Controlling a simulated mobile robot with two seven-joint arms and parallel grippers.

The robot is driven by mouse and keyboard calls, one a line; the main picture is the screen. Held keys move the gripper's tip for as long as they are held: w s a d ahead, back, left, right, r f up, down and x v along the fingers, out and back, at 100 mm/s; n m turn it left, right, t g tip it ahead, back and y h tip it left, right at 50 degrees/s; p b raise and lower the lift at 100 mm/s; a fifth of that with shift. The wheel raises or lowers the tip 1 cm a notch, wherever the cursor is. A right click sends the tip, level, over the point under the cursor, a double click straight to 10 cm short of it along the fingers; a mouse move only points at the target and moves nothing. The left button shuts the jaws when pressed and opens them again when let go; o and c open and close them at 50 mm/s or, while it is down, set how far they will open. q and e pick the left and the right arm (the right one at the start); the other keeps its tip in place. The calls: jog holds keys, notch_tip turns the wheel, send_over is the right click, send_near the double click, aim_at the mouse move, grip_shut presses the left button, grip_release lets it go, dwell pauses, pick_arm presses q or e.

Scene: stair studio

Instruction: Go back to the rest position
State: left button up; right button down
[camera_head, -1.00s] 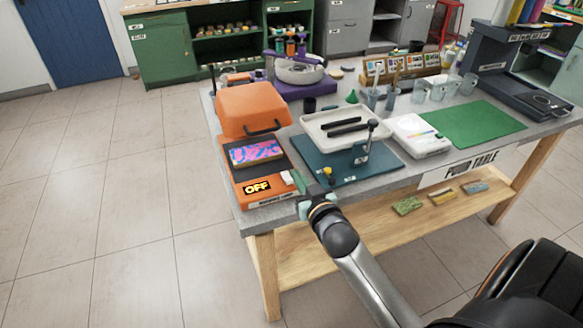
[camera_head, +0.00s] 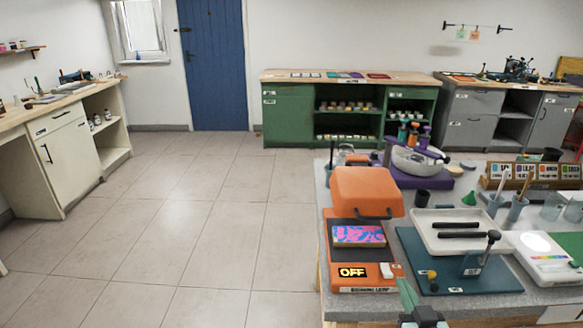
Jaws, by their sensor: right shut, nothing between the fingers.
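My right gripper (camera_head: 421,313) shows at the bottom edge of the head view, in front of the near edge of the grey table (camera_head: 345,305). It is shut and empty, and most of its arm is cut off by the frame. The orange exposure unit (camera_head: 366,190) stands behind it to the left, its lid raised, with an OFF display (camera_head: 352,272) and a pink and blue patterned panel (camera_head: 358,234). A teal board (camera_head: 425,255) with a small lever press (camera_head: 478,262) lies just beyond the gripper. My left gripper is out of view.
A white tray (camera_head: 430,245) with black bars and a white device (camera_head: 552,260) stand on the table. Green (camera_head: 288,115) and grey (camera_head: 470,112) cabinets line the back wall near a blue door (camera_head: 212,65). The tiled floor (camera_head: 190,220) at left is clear.

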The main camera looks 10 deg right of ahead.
jog(key=s+a+f+n+g+y+p, duration=0.2)
jog(key=s+a+f+n+g+y, duration=0.2)
jog(key=s+a+f, duration=1.2)
notch_tip(320, 180, down, 4)
jog(key=s+g+y, duration=0.2)
jog(key=g, duration=0.1)
jog(key=shift+r+n, duration=0.25)
jog(key=shift+n, duration=0.05)
jog(key=c, duration=1.6)
grip_release()
jog(key=shift+w, duration=0.1)
